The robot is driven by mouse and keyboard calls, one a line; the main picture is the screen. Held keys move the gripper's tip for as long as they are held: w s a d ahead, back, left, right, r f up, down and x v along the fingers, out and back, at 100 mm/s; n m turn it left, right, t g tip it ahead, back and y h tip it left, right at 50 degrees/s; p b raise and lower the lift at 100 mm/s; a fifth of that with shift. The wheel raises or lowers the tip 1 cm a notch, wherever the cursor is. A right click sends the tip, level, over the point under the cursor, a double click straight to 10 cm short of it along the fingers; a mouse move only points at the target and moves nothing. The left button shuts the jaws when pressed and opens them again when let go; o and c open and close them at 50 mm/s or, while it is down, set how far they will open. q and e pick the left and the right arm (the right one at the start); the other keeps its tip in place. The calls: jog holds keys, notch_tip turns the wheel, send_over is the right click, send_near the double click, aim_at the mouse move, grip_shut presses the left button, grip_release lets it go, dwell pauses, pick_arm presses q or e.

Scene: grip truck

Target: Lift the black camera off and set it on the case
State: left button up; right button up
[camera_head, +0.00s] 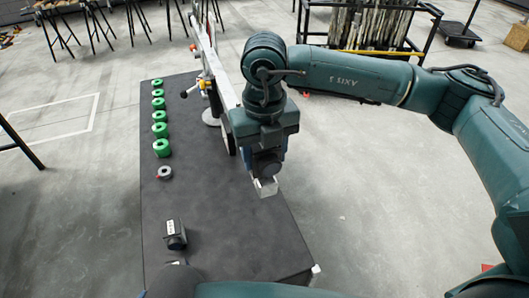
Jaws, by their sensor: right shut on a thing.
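My right gripper (265,187) points down over the right side of the dark case top (218,235). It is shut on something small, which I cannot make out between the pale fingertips. A small black boxy thing with a white label (174,235), which looks like the black camera, sits on the near left of the case top, to the left of the right gripper and apart from it. My left gripper does not show.
Several green rolls (161,148) stand in a row along the case's left edge, with a grey ring (165,173) in front. A pale metal stand (211,117) is near the far right edge. The middle of the top is bare.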

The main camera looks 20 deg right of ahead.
jog(key=shift+r, duration=0.35)
jog(key=shift+r+p, duration=0.75)
jog(key=shift+r, duration=0.55)
jog(key=shift+r+p, duration=0.4)
jog(key=shift+r, duration=0.9)
notch_tip(320, 180, up, 13)
jog(key=shift+r, duration=0.2)
dwell(0.8)
